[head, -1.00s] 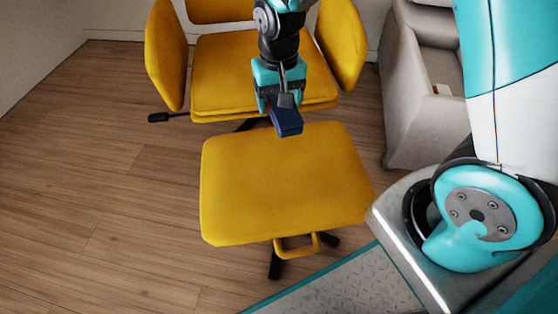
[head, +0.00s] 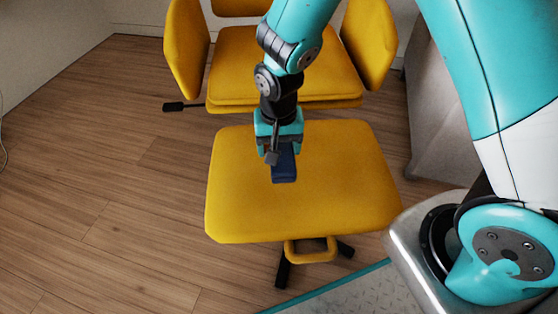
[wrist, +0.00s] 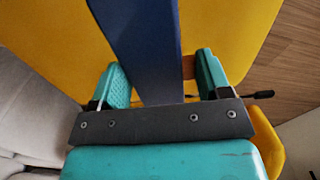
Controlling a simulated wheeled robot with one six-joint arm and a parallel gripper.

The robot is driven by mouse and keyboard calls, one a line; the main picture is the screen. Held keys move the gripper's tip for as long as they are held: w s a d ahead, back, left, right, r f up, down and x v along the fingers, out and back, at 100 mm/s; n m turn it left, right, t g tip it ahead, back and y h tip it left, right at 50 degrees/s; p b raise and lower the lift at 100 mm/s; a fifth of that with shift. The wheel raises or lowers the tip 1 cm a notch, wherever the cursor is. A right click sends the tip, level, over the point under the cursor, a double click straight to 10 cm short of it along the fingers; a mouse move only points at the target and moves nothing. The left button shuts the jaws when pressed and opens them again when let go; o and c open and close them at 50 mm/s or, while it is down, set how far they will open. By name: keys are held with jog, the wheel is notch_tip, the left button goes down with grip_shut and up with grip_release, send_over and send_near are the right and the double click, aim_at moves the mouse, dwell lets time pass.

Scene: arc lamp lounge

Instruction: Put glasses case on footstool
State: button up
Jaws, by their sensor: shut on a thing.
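The glasses case (head: 284,165) is a dark blue, long box in the head view. My gripper (head: 281,146) is shut on one end of it, and the case points toward the near side of the footstool. In the wrist view the case (wrist: 148,50) stretches away between the two teal fingers (wrist: 160,82). The footstool (head: 300,215) has a yellow square cushion on dark legs. The case is over the middle of the cushion; I cannot tell whether it touches it.
A yellow armchair (head: 285,70) with a side lever stands behind the footstool. A grey sofa (head: 440,110) is at the right. Wood floor (head: 90,190) lies open at the left. The rest of the cushion is bare.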

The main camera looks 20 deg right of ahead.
jog(key=shift+f+b, duration=0.8)
jog(key=shift+f, duration=1.25)
jog(key=shift+f, duration=0.2)
jog(key=o, duration=1)
jog(key=shift+c, duration=0.2)
jog(key=shift+r, duration=0.2)
notch_tip(320, 180, up, 12)
jog(key=p, duration=0.5)
jog(key=shift+r+p, duration=0.15)
jog(key=shift+p, duration=0.25)
jog(key=s+r+n+y, duration=0.4)
jog(key=s+r+n, duration=0.6)
jog(key=s+r, duration=0.7)
jog(key=shift+s+a+r, duration=0.3)
jog(key=shift+a+r, duration=0.1)
jog(key=shift+r, duration=0.3)
